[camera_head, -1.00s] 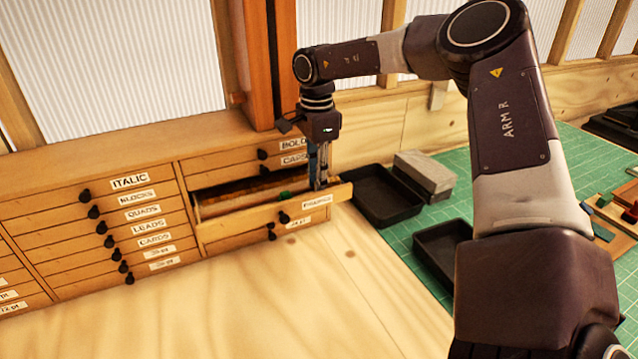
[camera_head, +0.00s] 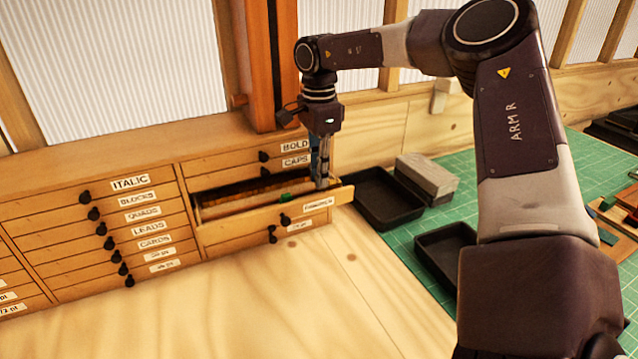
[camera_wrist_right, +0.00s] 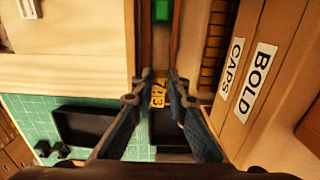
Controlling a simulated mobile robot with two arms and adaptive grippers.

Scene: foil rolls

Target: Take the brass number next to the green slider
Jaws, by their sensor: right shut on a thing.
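The brass number (camera_wrist_right: 159,95) is a small yellow piece between my right fingertips in the right wrist view, at the drawer's end. My right gripper (camera_head: 322,184) is shut on it; it also shows in the right wrist view (camera_wrist_right: 160,84). The number itself cannot be made out in the head view. The green slider (camera_head: 285,197) sits in the open drawer (camera_head: 262,218), left of my right gripper, apart from it. In the right wrist view the green slider (camera_wrist_right: 162,5) is at the top edge. My left gripper is not in view.
The wooden cabinet (camera_head: 110,183) has several closed labelled drawers with dark knobs; the BOLD and CAPS drawers are just above the open one. Black trays (camera_head: 372,192) and a grey block (camera_head: 427,174) stand on a green mat (camera_head: 458,200) to the right. The bench in front is clear.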

